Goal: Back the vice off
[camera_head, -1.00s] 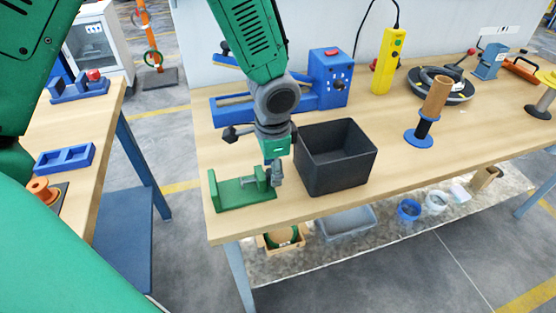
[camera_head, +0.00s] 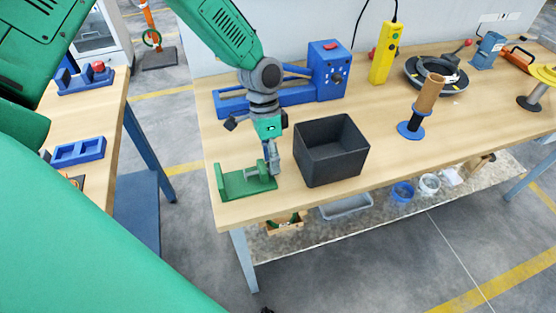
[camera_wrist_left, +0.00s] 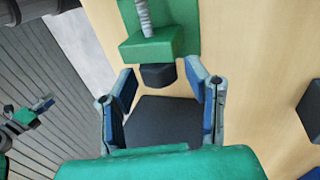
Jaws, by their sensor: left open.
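The green vice (camera_head: 243,185) stands on the near left corner of the wooden workbench. In the left wrist view the vice (camera_wrist_left: 150,48) shows its green block, a grey threaded screw (camera_wrist_left: 143,18) and a black knob (camera_wrist_left: 158,75) at the screw's end. My left gripper (camera_head: 274,168) is at the right end of the vice, pointing down. In the left wrist view my left gripper (camera_wrist_left: 161,73) is open, with one finger on each side of the knob and gaps visible; I cannot tell whether it touches. My right gripper is not in view.
A black open bin (camera_head: 328,175) stands close to the right of my left gripper. Behind are a blue machine (camera_head: 329,72) and a yellow control box (camera_head: 384,55). A brown tube on a blue-based stand (camera_head: 412,128) is further right. The bench's front edge is near the vice.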

